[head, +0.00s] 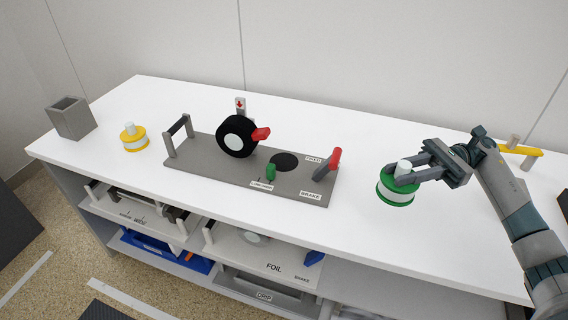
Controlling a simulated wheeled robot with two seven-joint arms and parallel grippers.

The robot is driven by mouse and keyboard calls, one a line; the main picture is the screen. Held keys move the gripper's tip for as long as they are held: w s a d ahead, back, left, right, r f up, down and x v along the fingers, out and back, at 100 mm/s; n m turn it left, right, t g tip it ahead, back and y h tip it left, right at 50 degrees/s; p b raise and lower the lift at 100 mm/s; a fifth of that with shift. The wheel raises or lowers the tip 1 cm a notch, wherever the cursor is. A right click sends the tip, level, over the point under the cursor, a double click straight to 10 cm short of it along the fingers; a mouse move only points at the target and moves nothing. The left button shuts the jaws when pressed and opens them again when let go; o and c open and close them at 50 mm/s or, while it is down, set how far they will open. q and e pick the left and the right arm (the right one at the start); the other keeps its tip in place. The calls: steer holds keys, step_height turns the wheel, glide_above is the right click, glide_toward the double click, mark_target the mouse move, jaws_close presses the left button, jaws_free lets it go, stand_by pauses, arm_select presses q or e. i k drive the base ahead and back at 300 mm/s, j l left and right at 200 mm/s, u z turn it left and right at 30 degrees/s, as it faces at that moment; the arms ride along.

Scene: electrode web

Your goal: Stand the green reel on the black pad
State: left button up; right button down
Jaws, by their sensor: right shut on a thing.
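The green reel (396,196) has green flanges, a white band and a pale hub on top. It is upright at the right of the white table. My right gripper (404,173) is shut on its hub from above and the right. I cannot tell whether the reel touches the table. The black pad (284,162) is a flat dark disc on the grey base plate (215,170), to the left of the reel, with nothing on it. My left gripper is not in view.
A yellow reel (134,140) and a grey open box (70,118) stand at the left. On the plate, a black wheel (237,137), a red lever (332,163) and a small green knob (270,172) stand near the pad. A yellow-topped handle (521,151) is at the right.

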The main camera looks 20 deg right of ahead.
mark_target(283, 162)
steer(key=i, duration=1)
